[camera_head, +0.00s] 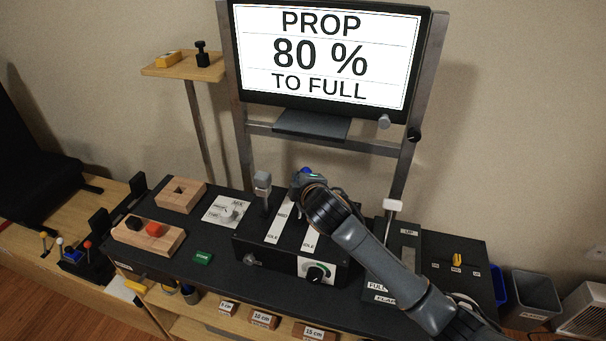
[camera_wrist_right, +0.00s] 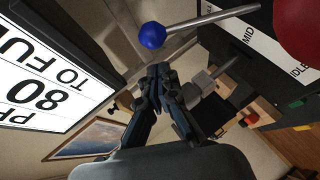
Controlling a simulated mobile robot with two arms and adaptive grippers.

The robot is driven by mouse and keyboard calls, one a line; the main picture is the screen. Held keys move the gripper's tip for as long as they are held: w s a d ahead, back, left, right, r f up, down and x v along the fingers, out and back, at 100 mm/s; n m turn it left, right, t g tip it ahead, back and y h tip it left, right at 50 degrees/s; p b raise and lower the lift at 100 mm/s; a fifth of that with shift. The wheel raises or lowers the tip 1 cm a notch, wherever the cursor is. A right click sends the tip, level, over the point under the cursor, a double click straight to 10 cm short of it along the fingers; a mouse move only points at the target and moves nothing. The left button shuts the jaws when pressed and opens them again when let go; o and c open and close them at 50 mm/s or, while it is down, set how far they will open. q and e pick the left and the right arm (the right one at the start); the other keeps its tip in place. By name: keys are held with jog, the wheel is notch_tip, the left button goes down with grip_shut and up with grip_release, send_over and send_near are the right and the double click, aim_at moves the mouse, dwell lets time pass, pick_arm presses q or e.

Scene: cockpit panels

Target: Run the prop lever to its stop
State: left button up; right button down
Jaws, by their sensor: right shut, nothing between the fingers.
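The blue knob (camera_head: 306,171) of a lever on the black lever box (camera_head: 300,250) shows just beyond my right gripper (camera_head: 307,180) in the head view. In the right wrist view the blue knob (camera_wrist_right: 152,35) sits at the end of a metal rod, just off the fingertips. My right gripper (camera_wrist_right: 158,72) is shut and empty. A screen (camera_head: 325,55) reads "PROP 80 % TO FULL". The lever's base is hidden behind my right arm in the head view. My left gripper is not in view.
A grey-handled lever (camera_head: 262,183) stands left of the blue knob. A red knob (camera_wrist_right: 300,28) is close at the wrist view's upper right. A white-handled lever (camera_head: 393,205) stands right of my arm. Wooden blocks (camera_head: 180,195) lie at the panel's left.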

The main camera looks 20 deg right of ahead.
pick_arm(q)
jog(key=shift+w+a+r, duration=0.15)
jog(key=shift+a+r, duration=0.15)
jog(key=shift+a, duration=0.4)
pick_arm(e)
jog(key=shift+w+d+f, duration=0.4)
jog(key=shift+w+d, duration=0.15)
jog(key=shift+d, duration=0.2)
pick_arm(q)
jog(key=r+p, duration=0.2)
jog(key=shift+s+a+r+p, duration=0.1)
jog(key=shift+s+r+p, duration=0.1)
jog(key=shift+p, duration=0.1)
pick_arm(e)
jog(key=shift+w+d+f+g, duration=0.1)
jog(key=shift+w+d+g, duration=0.3)
jog(key=shift+w+d, duration=0.15)
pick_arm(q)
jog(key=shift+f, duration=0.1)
pick_arm(e)
jog(key=shift+d, duration=0.1)
